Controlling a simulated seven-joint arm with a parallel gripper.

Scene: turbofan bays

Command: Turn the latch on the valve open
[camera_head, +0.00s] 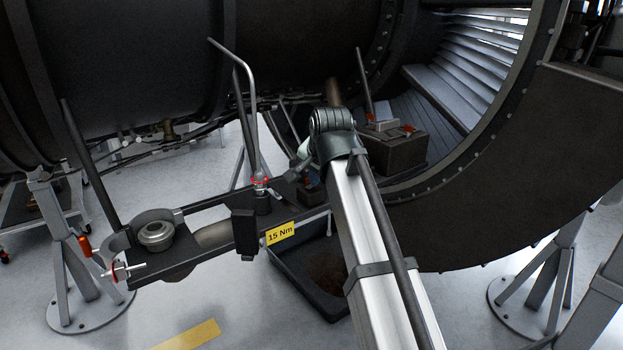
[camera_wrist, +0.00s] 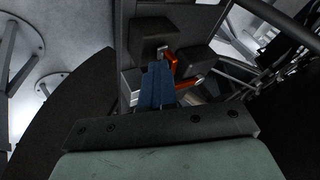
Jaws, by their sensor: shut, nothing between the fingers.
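In the wrist view, my gripper (camera_wrist: 158,68) shows as two blue fingers pressed together, with nothing between them. A bent orange-red lever (camera_wrist: 171,60), which looks like the latch, stands right beside the fingertips on their right. I cannot tell whether they touch. It sits by dark blocks (camera_wrist: 152,35) that seem to be the valve body; the fingers hide part of it. A second orange piece (camera_wrist: 189,83) lies to the right of the fingers. In the head view, my arm covers most of the gripper and the spot where it works.
A dark bracket (camera_head: 190,256) with a yellow 15 Nm label (camera_head: 280,233) and a bent grey pipe (camera_head: 250,100) stands left of my arm. A dark box with orange-red tabs (camera_head: 392,150) is to the right. The large engine casing (camera_head: 520,200) curves close on the right.

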